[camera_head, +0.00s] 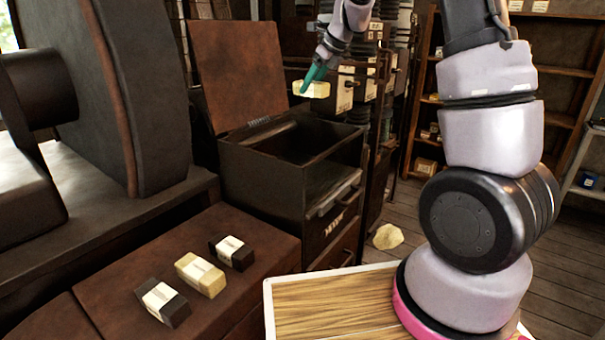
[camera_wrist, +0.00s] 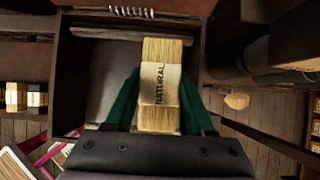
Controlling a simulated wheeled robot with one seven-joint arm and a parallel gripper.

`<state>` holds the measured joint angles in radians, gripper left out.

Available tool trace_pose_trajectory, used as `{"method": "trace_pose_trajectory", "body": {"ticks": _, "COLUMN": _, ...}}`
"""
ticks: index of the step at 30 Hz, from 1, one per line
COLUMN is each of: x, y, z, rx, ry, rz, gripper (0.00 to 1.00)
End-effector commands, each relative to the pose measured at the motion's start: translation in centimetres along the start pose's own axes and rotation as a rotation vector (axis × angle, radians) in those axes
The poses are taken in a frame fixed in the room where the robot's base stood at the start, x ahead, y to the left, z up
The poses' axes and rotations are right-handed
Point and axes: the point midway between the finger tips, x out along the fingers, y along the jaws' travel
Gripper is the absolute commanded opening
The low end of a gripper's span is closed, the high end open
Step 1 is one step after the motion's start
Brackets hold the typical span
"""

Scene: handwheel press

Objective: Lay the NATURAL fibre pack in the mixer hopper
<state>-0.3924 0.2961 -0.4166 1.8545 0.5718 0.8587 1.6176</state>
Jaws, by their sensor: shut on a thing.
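The NATURAL fibre pack (camera_wrist: 160,85) is a pale straw-coloured bundle with a paper band reading NATURAL. My gripper (camera_wrist: 160,108) has its green fingers shut on the sides of this pack. In the head view the pack (camera_head: 318,90) hangs in the air above the mixer hopper, level and clear of it, and my gripper (camera_head: 311,80) holds it from above. The mixer hopper (camera_head: 262,167) is a dark open box with its brown lid raised at the back. In the wrist view the hopper (camera_wrist: 75,70) opens below the pack.
Three more packs lie on the brown bench: a dark one (camera_head: 231,252), a pale one (camera_head: 201,274) and another dark one (camera_head: 162,301). The raised lid (camera_head: 238,75) stands behind the hopper. A pale lump (camera_head: 387,236) lies on the floor. Shelves (camera_head: 565,70) stand at the right.

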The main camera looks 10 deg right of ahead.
Motion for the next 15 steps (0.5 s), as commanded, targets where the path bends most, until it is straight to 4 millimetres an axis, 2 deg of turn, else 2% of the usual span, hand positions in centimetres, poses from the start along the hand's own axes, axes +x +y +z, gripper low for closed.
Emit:
{"method": "trace_pose_trajectory", "body": {"ticks": 10, "x": 2.4, "y": -0.1, "z": -1.6, "rx": 0.002, "ry": 0.001, "rz": -0.001, "gripper": 0.0}}
{"method": "trace_pose_trajectory", "body": {"ticks": 15, "x": 4.5, "y": 0.0, "z": -2.9, "rx": 0.002, "ry": 0.003, "rz": 0.002, "gripper": 0.0}}
